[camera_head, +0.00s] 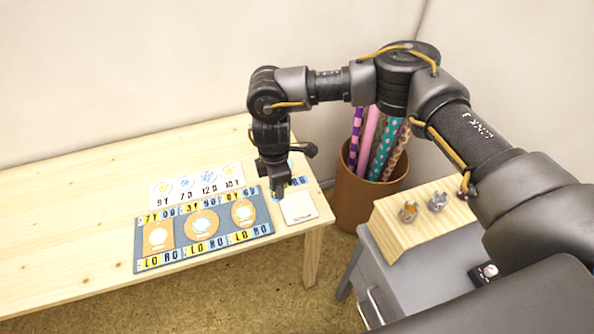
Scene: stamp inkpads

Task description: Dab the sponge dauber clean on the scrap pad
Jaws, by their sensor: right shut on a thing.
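The white scrap pad (301,209) lies near the right end of the wooden table, just right of the blue mat. My right gripper (277,186) points down over the table at the pad's upper left and is shut on the sponge dauber. The dauber is small and mostly hidden by the fingers, so I cannot tell whether its sponge touches the pad. My left gripper is not in view.
The blue mat (138,239) holds three tan pads with pale round patches and lettered tiles. A white printed card (190,184) lies behind it. A brown bin (352,203) of wrapping rolls and a grey cabinet (415,262) stand right. The table's left is clear.

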